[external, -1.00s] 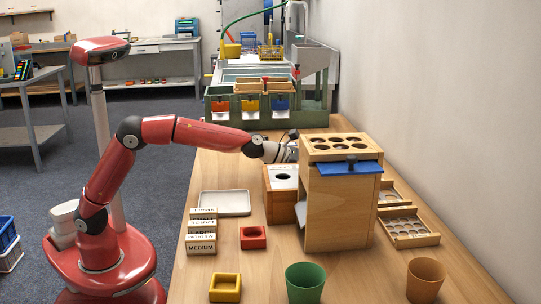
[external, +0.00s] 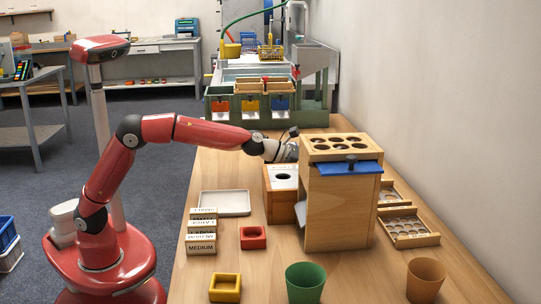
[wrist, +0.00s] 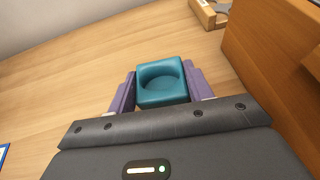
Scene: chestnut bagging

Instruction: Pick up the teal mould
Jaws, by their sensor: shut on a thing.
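The teal mould (wrist: 161,94) is a small block with a round hollow in its top. In the wrist view it sits between the two purple fingers of my gripper (wrist: 160,92), which are shut on its left and right sides. Whether the mould touches the table cannot be told. In the external view my gripper is behind the tall wooden box, and the mould is hidden there; only my wrist (external: 280,150) shows.
The tall wooden box (external: 338,215) with a blue slide stands close to my arm. A lower wooden box (external: 283,207), a red mould (external: 253,238), a yellow mould (external: 225,288), a green cup (external: 305,282) and an orange cup (external: 425,280) stand nearer the camera. Sorting trays (external: 408,241) lie right.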

